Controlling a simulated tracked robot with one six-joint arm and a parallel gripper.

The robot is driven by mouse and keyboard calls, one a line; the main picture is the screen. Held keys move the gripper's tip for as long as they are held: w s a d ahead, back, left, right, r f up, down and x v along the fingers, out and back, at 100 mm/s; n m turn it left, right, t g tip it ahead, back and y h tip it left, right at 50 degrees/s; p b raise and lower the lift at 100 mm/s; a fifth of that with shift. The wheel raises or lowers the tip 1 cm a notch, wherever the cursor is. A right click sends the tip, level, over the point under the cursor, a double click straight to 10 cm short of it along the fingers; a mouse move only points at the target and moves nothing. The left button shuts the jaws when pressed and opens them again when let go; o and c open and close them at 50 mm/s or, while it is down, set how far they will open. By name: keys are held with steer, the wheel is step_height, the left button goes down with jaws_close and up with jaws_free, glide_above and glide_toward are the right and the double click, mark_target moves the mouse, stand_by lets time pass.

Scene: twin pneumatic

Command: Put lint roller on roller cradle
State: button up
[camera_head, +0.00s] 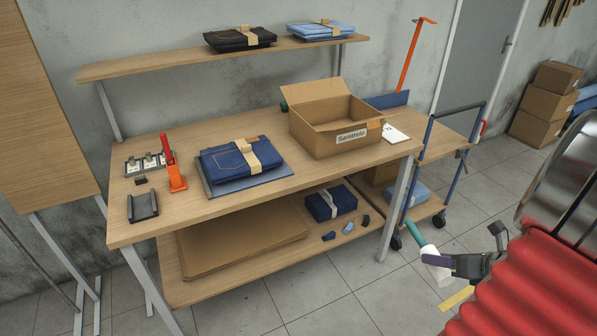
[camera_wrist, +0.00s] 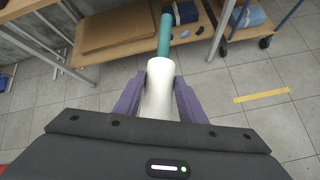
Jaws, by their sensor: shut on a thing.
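The lint roller (camera_head: 431,254) has a white roll and a teal handle. My gripper (camera_head: 440,261) is shut on it, low at the right in the head view, over the floor in front of the table. In the wrist view the purple fingers of my gripper (camera_wrist: 157,98) clasp the white roll of the lint roller (camera_wrist: 158,78), and the teal handle points away from me. The roller cradle (camera_head: 143,206), a small dark grey U-shaped holder, sits empty on the table's left front part, far left of my gripper.
The wooden table (camera_head: 230,206) also holds an orange upright tool (camera_head: 173,168), folded jeans (camera_head: 242,160) on a mat and an open cardboard box (camera_head: 335,123). A blue-framed cart (camera_head: 429,160) stands at the table's right end. The tiled floor in front is clear.

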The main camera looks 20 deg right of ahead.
mark_target(429, 246)
steer(key=shift+m+h, duration=0.4)
steer(key=shift+m, duration=0.1)
steer(key=w, duration=0.4)
steer(key=shift+w+d, duration=0.15)
steer(key=shift+w, duration=0.2)
steer(key=w+a+f, duration=0.2)
steer(key=w+a, duration=0.9)
steer(key=w, duration=0.4)
steer(key=w+a+n+y, duration=0.1)
steer(key=w+a, duration=0.1)
steer(key=a, duration=0.7)
steer(key=w+a+f+n+y, duration=0.1)
steer(key=w+a, duration=0.2)
steer(key=a, duration=0.7)
steer(key=w+a+f+n+y, duration=0.1)
steer(key=w+a+n, duration=0.1)
steer(key=a, duration=0.7)
steer(key=shift+w+a+f, duration=0.2)
steer(key=shift+w, duration=0.15)
steer(key=shift+a+y, duration=0.1)
steer(key=shift+y, duration=0.2)
